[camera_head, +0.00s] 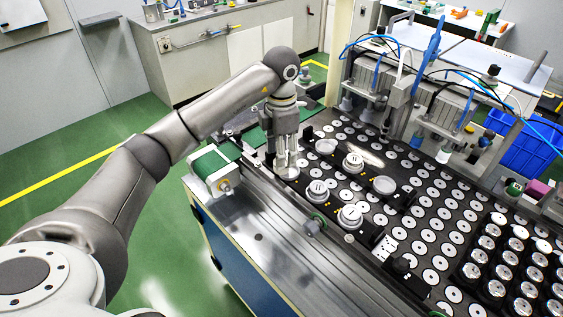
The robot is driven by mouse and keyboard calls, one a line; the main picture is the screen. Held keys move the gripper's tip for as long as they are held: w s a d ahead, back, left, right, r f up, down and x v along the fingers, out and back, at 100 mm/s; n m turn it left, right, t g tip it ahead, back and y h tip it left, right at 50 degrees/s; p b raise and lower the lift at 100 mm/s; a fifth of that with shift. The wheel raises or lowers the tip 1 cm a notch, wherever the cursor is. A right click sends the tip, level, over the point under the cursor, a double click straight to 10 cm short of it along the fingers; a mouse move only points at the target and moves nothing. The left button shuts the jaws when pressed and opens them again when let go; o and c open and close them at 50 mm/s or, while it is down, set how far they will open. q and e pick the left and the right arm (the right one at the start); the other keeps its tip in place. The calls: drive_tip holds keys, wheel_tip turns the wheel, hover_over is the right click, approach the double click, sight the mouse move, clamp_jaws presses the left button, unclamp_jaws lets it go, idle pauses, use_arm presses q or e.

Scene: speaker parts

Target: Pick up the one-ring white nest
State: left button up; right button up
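My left gripper (287,163) points straight down over the near left part of the black plate. Its fingertips are at a pale round piece (287,174), which they partly cover. I cannot tell whether the fingers touch or grip it, or whether it has one ring. Other white round pieces stand nearby: a plain-topped one (325,147), one with dark marks (353,160), another marked one (318,188), a plain-topped one (384,185) and a larger marked one (350,215). Their ring counts are too small to read. My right gripper is not in view.
The black plate (415,222) carries rows of flat white discs. A black tray (470,270) of metal-topped cylinders stands at the right. A fixture with blue hoses (415,75) rises behind the plate. A green conveyor (208,162) lies left of the gripper. A blue crate (520,140) is behind.

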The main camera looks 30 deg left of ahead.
use_arm(q)
wheel_tip(320, 180, down, 3)
drive_tip(key=shift+f+p, duration=0.1)
drive_tip(key=shift+p, duration=0.55)
drive_tip(key=shift+f, duration=0.2)
drive_tip(key=c, duration=0.8)
drive_tip(key=shift+r, duration=0.15)
